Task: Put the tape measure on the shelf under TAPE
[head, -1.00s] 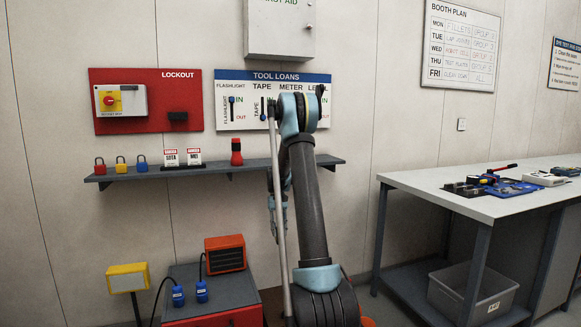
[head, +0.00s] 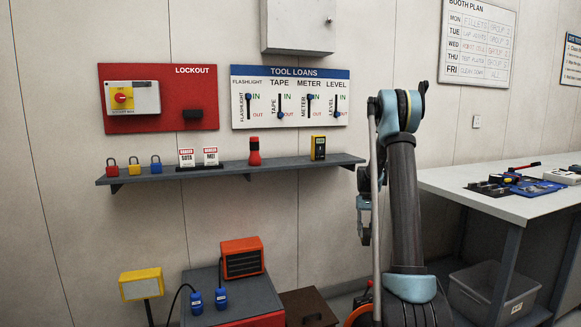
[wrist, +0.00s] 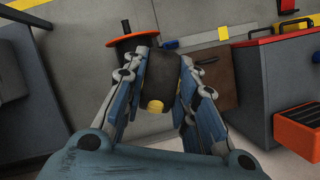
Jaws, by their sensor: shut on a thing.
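My gripper (wrist: 160,85) is shut on a dark, rounded thing with a yellow patch, which looks like the tape measure (wrist: 158,75), in the wrist view. It is held above the floor. The grey wall shelf (head: 215,172) is left of my arm. The TAPE label (head: 279,83) is on the tool loans board (head: 290,98) above it, and its slider knob is down at OUT. The shelf below TAPE is bare, between the red flashlight (head: 254,152) and the yellow meter (head: 318,147).
Several padlocks (head: 134,167) and two danger tags (head: 187,158) stand on the shelf's left part. A first-aid cabinet (head: 298,25) hangs above the board. A workbench (head: 500,200) with tools is at right. An orange heater (head: 242,257) sits on a cabinet below the shelf.

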